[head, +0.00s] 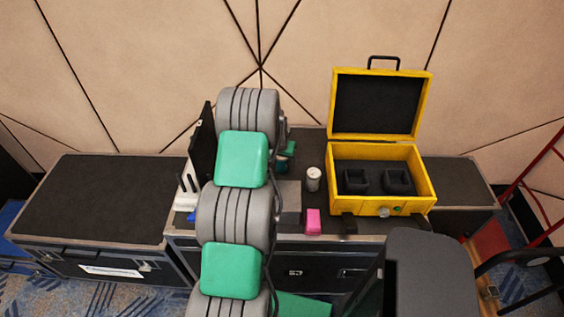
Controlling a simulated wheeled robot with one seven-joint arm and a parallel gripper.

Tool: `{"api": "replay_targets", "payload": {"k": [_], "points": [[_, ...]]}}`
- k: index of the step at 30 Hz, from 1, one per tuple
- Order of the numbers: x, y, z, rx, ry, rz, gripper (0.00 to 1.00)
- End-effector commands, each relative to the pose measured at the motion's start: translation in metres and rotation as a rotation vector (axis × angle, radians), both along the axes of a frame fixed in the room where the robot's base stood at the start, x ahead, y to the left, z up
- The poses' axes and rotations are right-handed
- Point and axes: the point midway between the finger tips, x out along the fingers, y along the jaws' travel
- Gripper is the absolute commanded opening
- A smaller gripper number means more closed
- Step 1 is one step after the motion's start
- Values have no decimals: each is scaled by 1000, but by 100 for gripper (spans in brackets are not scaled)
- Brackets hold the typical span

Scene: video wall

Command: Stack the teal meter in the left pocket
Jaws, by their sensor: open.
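The open yellow case (428,186) stands on the black flight case, its lid up against the wall side. Its dark foam holds a left pocket (355,183) and a right pocket (397,183); both look empty. A small dark teal piece (289,149), probably the teal meter, shows just right of my arm, mostly hidden. My gripper (284,141) is open and largely hidden behind my own arm; only dark parts of it show near the teal piece. I cannot tell whether it touches the piece. It is left of the yellow case.
A white cylinder (313,179), a pink block (313,221) and a grey box (290,197) stand between my arm and the yellow case. A black panel (201,140) and a white slotted item (186,191) are left of my arm. The left flight case top (95,195) is clear.

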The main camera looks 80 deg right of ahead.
Motion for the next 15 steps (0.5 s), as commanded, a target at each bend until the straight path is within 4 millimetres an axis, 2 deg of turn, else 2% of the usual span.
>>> {"api": "replay_targets", "payload": {"k": [2,15], "points": [[1,1,0,1,0,1,72],[1,1,0,1,0,1,36]]}}
